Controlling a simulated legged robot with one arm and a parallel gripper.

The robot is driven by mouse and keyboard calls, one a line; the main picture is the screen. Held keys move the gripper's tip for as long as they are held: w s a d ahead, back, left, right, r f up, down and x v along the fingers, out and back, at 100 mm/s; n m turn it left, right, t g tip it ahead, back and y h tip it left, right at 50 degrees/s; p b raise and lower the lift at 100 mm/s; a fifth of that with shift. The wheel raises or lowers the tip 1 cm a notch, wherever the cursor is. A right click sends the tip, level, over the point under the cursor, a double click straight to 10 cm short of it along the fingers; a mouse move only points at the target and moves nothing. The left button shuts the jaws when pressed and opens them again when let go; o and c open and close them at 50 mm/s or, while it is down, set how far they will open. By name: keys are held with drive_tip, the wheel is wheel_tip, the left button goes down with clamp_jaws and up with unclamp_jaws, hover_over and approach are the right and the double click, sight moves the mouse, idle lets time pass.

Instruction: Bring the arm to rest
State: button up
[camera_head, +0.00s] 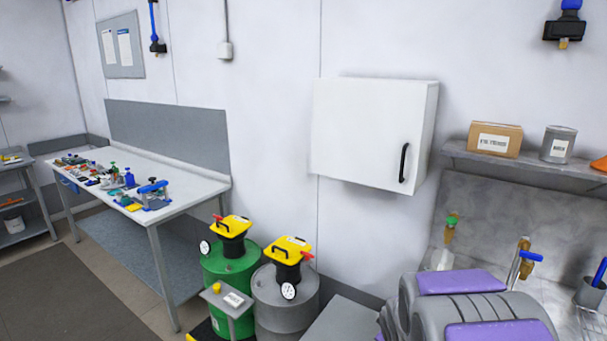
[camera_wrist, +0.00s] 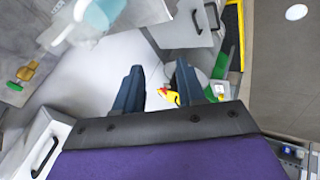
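My gripper (camera_wrist: 159,75) shows in the wrist view as two dark blue-grey fingers spread apart. No object is held between them. A small yellow and red thing appears beyond the gap, with pale surface around it. In the head view, my folded arm, grey with purple panels, fills the bottom right corner. My gripper's fingers cannot be made out in that view.
A green drum (camera_head: 230,280) and a grey drum (camera_head: 285,309) with yellow-topped units stand by the wall. A white wall cabinet (camera_head: 366,133) hangs closed. A workbench (camera_head: 178,184) with tools is at left. A shelf (camera_head: 520,168) holds a box and can. Open floor lies lower left.

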drive_tip(key=s+a+r+m+g, duration=0.2)
drive_tip(key=s+g, duration=0.1)
drive_tip(key=s, duration=1)
drive_tip(key=s+a+r+m+g+y, duration=0.1)
drive_tip(key=s+a+r+m+g, duration=0.2)
drive_tip(key=s, duration=1)
drive_tip(key=s+a+r+m+g, duration=0.2)
drive_tip(key=s+m+g, duration=0.1)
drive_tip(key=s, duration=1)
drive_tip(key=shift+a+r+y, duration=0.3)
drive_tip(key=shift+a+r, duration=0.05)
drive_tip(key=shift+r, duration=0.05)
